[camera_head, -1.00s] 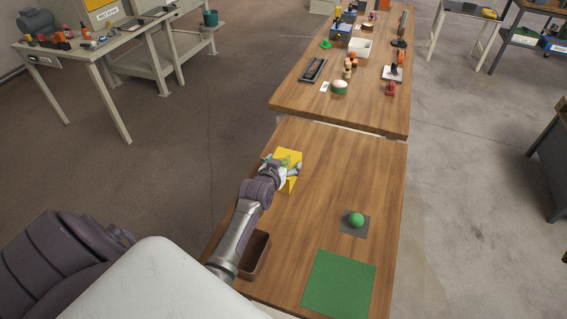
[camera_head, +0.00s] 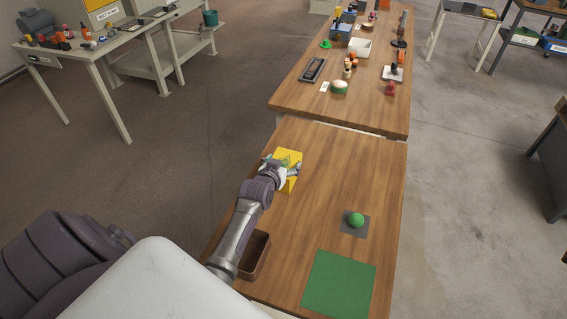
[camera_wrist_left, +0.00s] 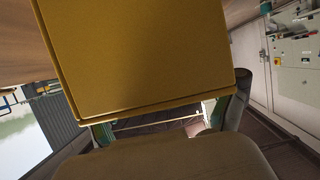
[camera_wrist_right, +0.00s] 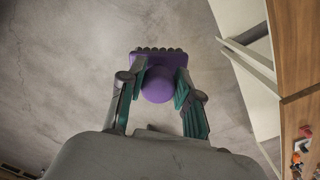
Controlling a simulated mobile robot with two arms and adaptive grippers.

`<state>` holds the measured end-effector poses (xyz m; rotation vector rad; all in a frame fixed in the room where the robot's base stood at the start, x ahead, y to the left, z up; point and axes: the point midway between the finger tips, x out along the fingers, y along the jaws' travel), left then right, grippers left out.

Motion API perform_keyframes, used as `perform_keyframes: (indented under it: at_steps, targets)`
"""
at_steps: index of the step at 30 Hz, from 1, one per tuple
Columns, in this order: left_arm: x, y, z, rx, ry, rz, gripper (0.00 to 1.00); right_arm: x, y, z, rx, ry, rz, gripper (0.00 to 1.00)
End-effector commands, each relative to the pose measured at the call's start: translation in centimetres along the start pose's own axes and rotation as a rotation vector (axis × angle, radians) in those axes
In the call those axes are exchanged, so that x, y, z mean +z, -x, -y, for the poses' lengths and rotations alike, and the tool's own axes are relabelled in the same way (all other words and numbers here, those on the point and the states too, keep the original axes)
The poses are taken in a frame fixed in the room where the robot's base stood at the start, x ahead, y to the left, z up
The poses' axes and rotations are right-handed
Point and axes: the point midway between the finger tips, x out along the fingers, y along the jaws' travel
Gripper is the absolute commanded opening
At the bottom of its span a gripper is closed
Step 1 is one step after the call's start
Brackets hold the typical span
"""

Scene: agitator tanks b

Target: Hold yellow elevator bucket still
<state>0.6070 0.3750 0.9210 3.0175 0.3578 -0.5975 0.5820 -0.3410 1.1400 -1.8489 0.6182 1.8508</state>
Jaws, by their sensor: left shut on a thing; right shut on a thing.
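The yellow elevator bucket (camera_head: 289,157) sits at the left side of the near wooden table, in the head view. My left gripper (camera_head: 280,168) is at the bucket and shut on it; the arm and gripper hide part of it. In the left wrist view the yellow bucket (camera_wrist_left: 150,55) fills the upper middle, between the fingers. My right gripper (camera_wrist_right: 158,88) shows only in the right wrist view. It is shut on a purple thing with a round knob (camera_wrist_right: 158,84) and a ridged edge, held over grey floor.
On the near table are a green ball (camera_head: 356,219) on a grey square (camera_head: 347,231), a green mat (camera_head: 339,284) and a brown open box (camera_head: 262,257). A second wooden table (camera_head: 290,92) with many items stands beyond a narrow gap. The near table's middle is clear.

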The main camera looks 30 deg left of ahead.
Motion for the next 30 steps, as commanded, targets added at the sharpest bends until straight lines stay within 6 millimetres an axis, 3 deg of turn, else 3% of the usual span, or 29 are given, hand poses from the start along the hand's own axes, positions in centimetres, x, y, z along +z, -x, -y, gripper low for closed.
perform_keyframes:
  at_steps: [3, 4, 6, 20, 30]
  targets:
    - [0.4, 0.0, -0.1, 0.001, 0.002, 0.008, 0.43, 0.0, 0.0, 0.0, 0.0, 0.0, 0.0, 0.05]
    - [0.4, 0.0, -0.1, 0.001, 0.002, 0.008, 0.89, 0.0, 0.0, 0.0, -0.001, 0.0, 0.0, 0.05]
    - [0.4, 0.0, -0.1, 0.001, 0.002, 0.008, 1.0, 0.0, 0.0, 0.0, -0.001, 0.0, 0.0, 0.05]
    - [0.2, 0.7, 0.0, 0.001, 0.001, 0.004, 1.0, 0.0, 0.0, 0.0, -0.001, 0.0, 0.0, 0.05]
    - [0.3, 7.3, 0.0, 0.0, 0.0, 0.006, 1.0, 0.0, 0.0, 0.0, -0.001, 0.0, 0.0, 0.05]
